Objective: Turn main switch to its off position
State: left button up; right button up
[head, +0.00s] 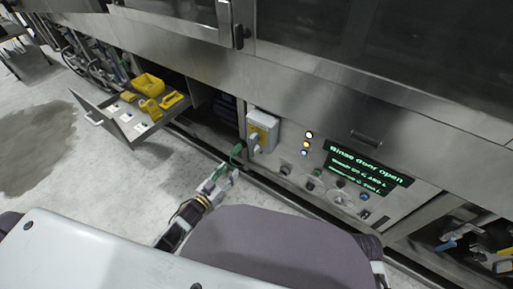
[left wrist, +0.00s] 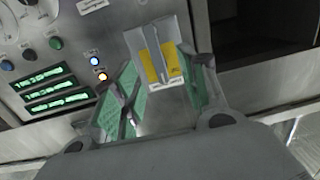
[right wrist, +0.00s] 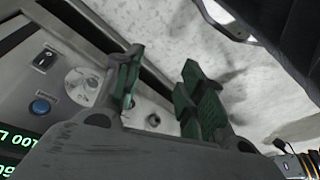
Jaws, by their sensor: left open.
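A grey box with a yellow plate (head: 262,128), which may be the main switch, is fixed on the washer's lower panel. It also shows beyond my left fingers in the left wrist view (left wrist: 158,55); its handle position is unclear. My left gripper (head: 222,176) is open and empty, in front of and below this box, apart from it. My right gripper (right wrist: 161,72) is open, with nothing between its fingers. It faces the panel part with a round disc (right wrist: 84,86), a black rocker switch (right wrist: 45,59) and a blue button (right wrist: 40,107). I cannot read their labels.
A lit display (head: 366,165) reads "Rinse door open". Indicator lamps (head: 306,143) and several knobs surround it. An open drawer (head: 93,118) with yellow items (head: 149,84) juts out at left. Floor between drawer and my left arm is clear.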

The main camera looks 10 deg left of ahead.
aim_at(250, 147)
pick_arm(q)
jog(key=shift+w+d+r+h, duration=0.25)
jog(key=shift+d+r, duration=0.1)
jog(key=shift+r, duration=0.15)
jog(key=shift+w+d+r+h, duration=0.15)
jog(key=shift+w+d+r, duration=0.15)
jog(key=shift+r, duration=0.2)
pick_arm(e)
jog(key=shift+w+d+r, duration=0.1)
jog(key=shift+d+r, duration=0.05)
jog(key=shift+r, duration=0.7)
pick_arm(q)
jog(key=shift+w, duration=0.1)
